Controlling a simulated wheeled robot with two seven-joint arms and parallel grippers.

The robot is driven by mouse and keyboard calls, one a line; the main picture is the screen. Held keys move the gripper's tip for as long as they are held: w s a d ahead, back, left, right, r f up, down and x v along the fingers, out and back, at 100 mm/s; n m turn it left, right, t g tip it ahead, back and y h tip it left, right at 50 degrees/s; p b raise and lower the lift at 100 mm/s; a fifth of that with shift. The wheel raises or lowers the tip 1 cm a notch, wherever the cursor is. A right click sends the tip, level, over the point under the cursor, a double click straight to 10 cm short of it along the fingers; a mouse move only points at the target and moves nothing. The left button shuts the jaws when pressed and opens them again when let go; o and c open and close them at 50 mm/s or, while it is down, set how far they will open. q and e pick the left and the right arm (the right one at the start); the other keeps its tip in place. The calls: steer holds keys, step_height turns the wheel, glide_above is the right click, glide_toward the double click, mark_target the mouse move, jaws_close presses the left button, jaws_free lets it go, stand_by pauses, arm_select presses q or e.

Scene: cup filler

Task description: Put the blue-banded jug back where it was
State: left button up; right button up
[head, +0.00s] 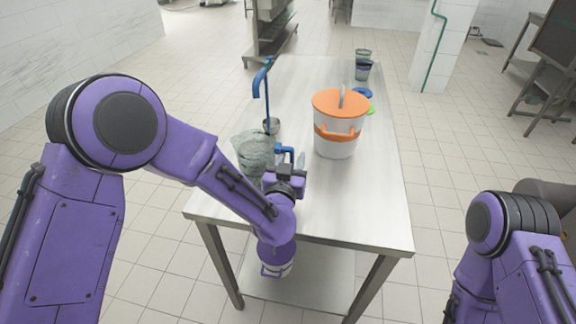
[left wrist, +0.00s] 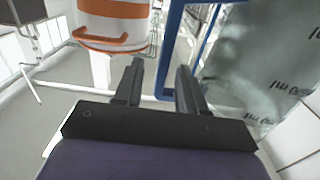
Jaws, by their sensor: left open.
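A clear jug (head: 251,148) with a blue handle (head: 286,149) stands at the left side of the table, partly hidden by my left arm. In the left wrist view its clear wall with printed marks (left wrist: 245,65) fills the right side. The blue handle (left wrist: 171,40) runs down between and just past the fingertips. My left gripper (head: 291,160) is open at the handle; I cannot tell whether a finger touches it. The same gripper shows in the left wrist view (left wrist: 160,68). I cannot make out a blue band. My right gripper is out of view.
A white bucket with an orange lid (head: 338,120) stands right of the jug. Dark cups (head: 363,68) stand at the far end. The table's right front (head: 370,205) is clear.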

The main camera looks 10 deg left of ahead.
arm_select(q)
steer(key=s+b, duration=0.3)
steer(key=s, duration=0.9)
steer(key=shift+a, duration=0.25)
steer(key=shift+r, duration=0.1)
